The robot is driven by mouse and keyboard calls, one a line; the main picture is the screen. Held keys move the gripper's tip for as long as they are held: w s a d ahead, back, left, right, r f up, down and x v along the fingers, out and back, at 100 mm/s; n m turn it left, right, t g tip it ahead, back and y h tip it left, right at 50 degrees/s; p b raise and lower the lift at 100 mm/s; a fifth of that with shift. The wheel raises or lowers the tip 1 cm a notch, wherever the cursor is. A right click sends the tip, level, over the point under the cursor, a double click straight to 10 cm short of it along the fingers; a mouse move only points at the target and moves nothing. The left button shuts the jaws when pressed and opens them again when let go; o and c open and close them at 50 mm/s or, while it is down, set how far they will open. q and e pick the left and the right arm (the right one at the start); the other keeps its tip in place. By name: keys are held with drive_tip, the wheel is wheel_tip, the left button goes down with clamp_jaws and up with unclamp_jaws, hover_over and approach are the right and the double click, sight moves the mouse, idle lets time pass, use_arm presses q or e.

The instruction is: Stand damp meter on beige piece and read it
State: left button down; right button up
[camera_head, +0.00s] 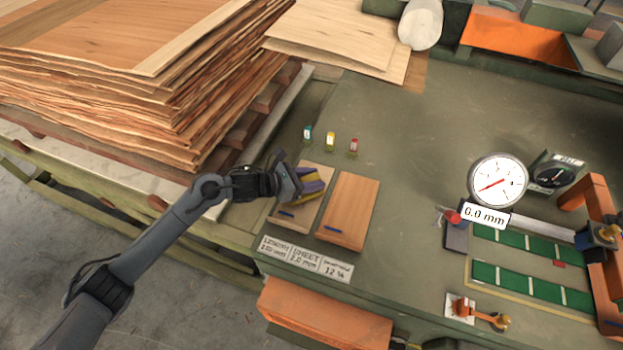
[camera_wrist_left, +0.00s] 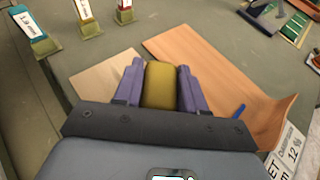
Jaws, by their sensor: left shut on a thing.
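The beige piece (camera_head: 293,218) lies flat on the green bench beside a redder brown piece (camera_head: 348,212); its corner also shows in the left wrist view (camera_wrist_left: 92,82). My left gripper (camera_head: 311,185) is over the far part of the beige piece. In the left wrist view its purple fingers (camera_wrist_left: 160,85) are shut on a mustard-yellow block (camera_wrist_left: 160,74), which appears to be the damp meter. I cannot tell whether the meter's lower end touches the wood. No reading on it is visible. My right gripper is out of view.
Small blue (camera_head: 307,133), yellow (camera_head: 330,141) and red (camera_head: 354,146) labelled stands are behind the pieces. A label card (camera_head: 305,259) lies at the front edge. A round gauge (camera_head: 498,180) showing 0.0 mm is at right. A veneer stack (camera_head: 150,120) rises at left. The mid-bench is clear.

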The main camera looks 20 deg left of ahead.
sight(311, 178)
use_arm(q)
drive_tip(key=shift+f, duration=0.2)
drive_tip(key=c, duration=0.7)
unclamp_jaws()
drive_tip(key=shift+o, duration=0.7)
drive_tip(key=shift+r+p, duration=1)
drive_tip(key=shift+r, duration=2.55)
